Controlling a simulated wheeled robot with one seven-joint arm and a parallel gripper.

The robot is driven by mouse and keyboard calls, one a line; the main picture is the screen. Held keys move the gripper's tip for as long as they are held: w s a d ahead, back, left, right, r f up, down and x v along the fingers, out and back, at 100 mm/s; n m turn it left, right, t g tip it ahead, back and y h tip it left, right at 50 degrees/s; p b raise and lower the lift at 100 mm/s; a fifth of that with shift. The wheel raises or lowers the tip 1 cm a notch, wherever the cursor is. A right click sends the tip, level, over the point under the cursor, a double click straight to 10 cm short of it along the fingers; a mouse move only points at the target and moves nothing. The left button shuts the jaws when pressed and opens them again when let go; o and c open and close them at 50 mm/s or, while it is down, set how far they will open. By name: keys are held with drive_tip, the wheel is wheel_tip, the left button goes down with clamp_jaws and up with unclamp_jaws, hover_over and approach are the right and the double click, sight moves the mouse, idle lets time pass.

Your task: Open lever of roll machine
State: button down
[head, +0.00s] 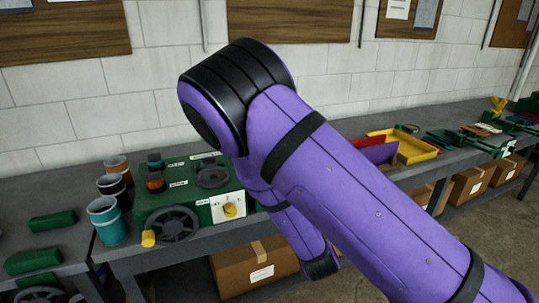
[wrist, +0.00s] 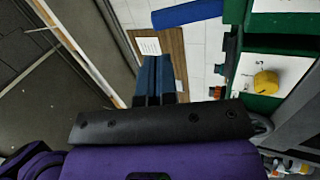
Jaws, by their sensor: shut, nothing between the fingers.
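The green roll machine (head: 186,203) stands on the grey bench at the left of the head view. Its front right has a white plate with a yellow knob or lever (head: 230,210), and a yellow-handled dark wheel (head: 173,224) is at front left. In the wrist view the green machine body (wrist: 258,104) is at the right, with the yellow knob (wrist: 266,82) on a white plate. My gripper (wrist: 154,80) has its two blue fingers together, empty, left of the knob and apart from it. My arm hides the gripper in the head view.
Cups, including a teal one (head: 108,220), stand left of the machine. Green blocks (head: 53,221) lie farther left. Red and yellow trays (head: 408,147) are on the bench at right. A cardboard box (head: 250,270) sits below the bench.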

drive_tip(key=shift+s+a+f+n+y, duration=0.2)
drive_tip(key=shift+s+a+n+y, duration=0.25)
drive_tip(key=shift+n+y, duration=0.25)
drive_tip(key=x, duration=1.4)
idle(0.6)
drive_tip(key=shift+r, duration=0.1)
